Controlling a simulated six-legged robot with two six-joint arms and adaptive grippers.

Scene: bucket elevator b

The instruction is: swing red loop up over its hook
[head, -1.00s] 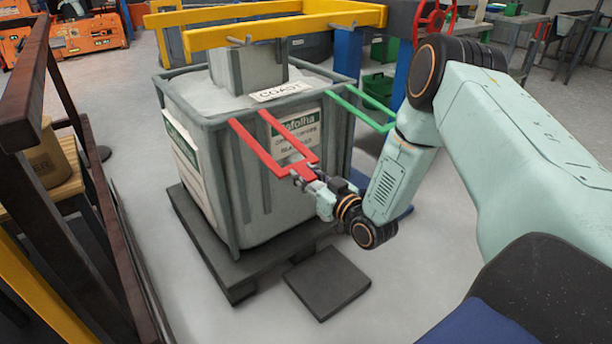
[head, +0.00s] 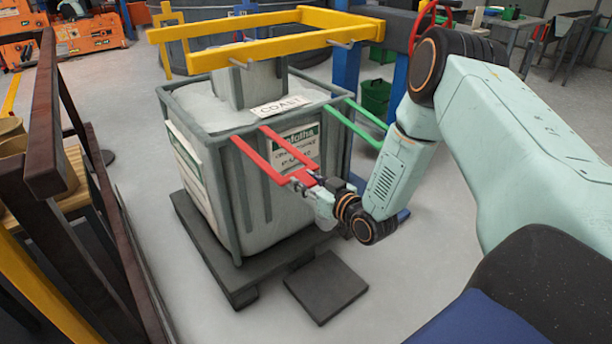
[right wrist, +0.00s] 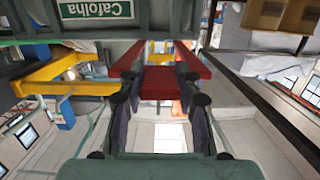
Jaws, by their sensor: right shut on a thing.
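The red loop (head: 272,158) is a U-shaped bar hinged at the rim of the grey bucket (head: 263,206). It slants down and outward from the rim. My right gripper (head: 308,187) is shut on its outer crossbar. In the right wrist view the red crossbar (right wrist: 160,85) lies between the two fingers. Small metal hooks stick out under the yellow frame (head: 270,47) above the bucket, one at the left (head: 240,64) and one at the right (head: 343,44). The loop is well below them and apart from them. My left gripper is out of view.
A green loop (head: 357,120) juts from the bucket's right side, near my right arm. The bucket stands on a dark pallet (head: 232,275), with a flat dark plate (head: 326,284) on the floor beside it. A brown railing (head: 42,160) stands at the left.

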